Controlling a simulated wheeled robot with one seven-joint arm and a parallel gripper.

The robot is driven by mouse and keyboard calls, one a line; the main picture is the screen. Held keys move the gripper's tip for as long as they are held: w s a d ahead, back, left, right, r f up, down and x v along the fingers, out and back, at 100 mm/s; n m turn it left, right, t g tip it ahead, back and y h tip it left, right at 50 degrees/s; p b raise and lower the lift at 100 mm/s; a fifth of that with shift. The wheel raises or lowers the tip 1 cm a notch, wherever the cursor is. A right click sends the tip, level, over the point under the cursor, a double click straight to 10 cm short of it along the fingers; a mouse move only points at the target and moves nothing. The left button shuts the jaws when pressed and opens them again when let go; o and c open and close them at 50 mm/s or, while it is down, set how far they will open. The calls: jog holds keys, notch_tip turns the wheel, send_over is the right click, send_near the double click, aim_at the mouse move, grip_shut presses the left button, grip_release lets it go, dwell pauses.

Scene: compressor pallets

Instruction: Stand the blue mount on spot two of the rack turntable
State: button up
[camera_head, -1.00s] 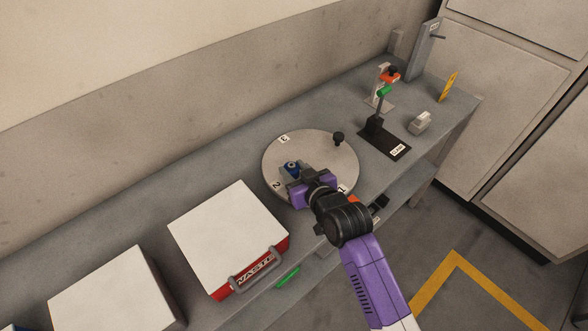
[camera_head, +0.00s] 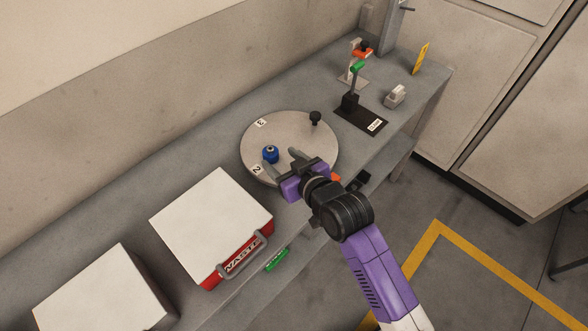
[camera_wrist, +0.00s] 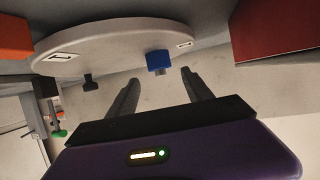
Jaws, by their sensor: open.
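The blue mount (camera_head: 270,154) stands upright on the round grey turntable (camera_head: 292,132), beside the label 2 (camera_head: 257,169). In the wrist view the blue mount (camera_wrist: 159,62) shows beyond my fingertips, near a label on the turntable's rim (camera_wrist: 120,42). My gripper (camera_head: 284,163) is open and empty at the turntable's front edge. Its fingers point toward the mount, with a gap between them and it. The wrist view shows both fingers (camera_wrist: 160,82) spread apart with nothing between them. The label 1 is hidden in the head view behind my gripper.
A black knob (camera_head: 315,118) stands on the turntable's far right. A white-lidded red waste box (camera_head: 211,222) and another white box (camera_head: 104,295) are at left. A dark stand (camera_head: 360,118) and a small grey block (camera_head: 396,95) are at right. Bench is clear behind the turntable.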

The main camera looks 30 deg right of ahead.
jog(key=v, duration=0.6)
jog(key=shift+s+r, duration=0.2)
jog(key=shift+s, duration=0.2)
jog(key=s+d+f, duration=0.1)
jog(key=s+f, duration=0.2)
jog(key=s, duration=1.3)
jog(key=s+r, duration=0.3)
jog(key=s, duration=0.5)
jog(key=s+a+r+t+h, duration=0.1)
jog(key=s+r, duration=0.3)
jog(key=s, duration=0.4)
jog(key=shift+r+m, duration=0.25)
jog(key=shift+m, duration=0.15)
